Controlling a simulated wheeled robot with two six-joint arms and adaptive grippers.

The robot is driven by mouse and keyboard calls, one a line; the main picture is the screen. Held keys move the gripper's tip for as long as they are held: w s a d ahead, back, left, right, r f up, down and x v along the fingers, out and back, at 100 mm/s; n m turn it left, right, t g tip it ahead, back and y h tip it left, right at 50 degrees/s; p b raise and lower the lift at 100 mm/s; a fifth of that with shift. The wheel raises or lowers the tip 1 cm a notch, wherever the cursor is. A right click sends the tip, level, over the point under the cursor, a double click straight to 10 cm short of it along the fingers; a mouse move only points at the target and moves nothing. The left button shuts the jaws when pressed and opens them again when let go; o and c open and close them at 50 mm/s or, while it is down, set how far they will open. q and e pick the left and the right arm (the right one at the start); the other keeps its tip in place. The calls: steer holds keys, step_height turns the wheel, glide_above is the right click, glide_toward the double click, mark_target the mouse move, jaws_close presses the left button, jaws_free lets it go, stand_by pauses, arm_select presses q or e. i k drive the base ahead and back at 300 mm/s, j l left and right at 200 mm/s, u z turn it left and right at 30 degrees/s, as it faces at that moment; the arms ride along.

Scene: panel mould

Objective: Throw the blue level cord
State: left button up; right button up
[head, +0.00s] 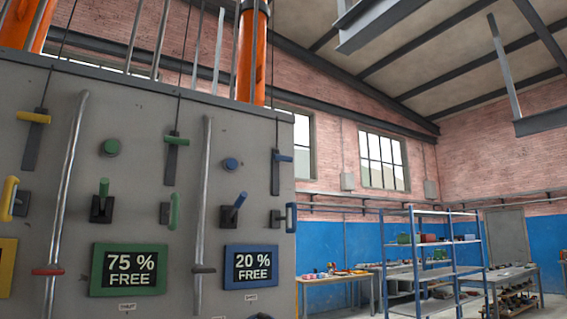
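A grey panel (140,60) fills the left side of the head view. At its right edge, a short blue bar (284,158) hangs on a thin dark cord in front of a dark vertical plate; this looks like the blue level cord. Below and left are a round blue button (230,163), a tilted blue lever (238,203) and a blue-framed display (251,267) reading 20 % FREE. A blue loop handle (291,217) is at the panel's edge. Neither of my grippers is in view.
Similar green (177,141) and yellow (33,117) cord bars hang further left. A green-framed display (129,270) reads 75 % FREE. Vertical metal rods (203,210) stand along the panel. A blue shelf rack (413,250) and workbenches (515,278) stand well behind, at right.

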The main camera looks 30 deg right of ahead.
mark_target(278, 158)
steer(key=i+l, duration=0.15)
steer(key=l, duration=0.3)
steer(key=i+l+u, duration=0.15)
steer(key=l, duration=0.3)
steer(key=i+l, duration=0.15)
steer(key=l, duration=0.35)
steer(key=i+l+u, duration=0.1)
steer(key=l, duration=0.35)
steer(key=i+l+u, duration=0.1)
steer(key=l, duration=0.4)
steer(key=i+l, duration=0.1)
steer(key=l, duration=0.4)
steer(key=u, duration=0.05)
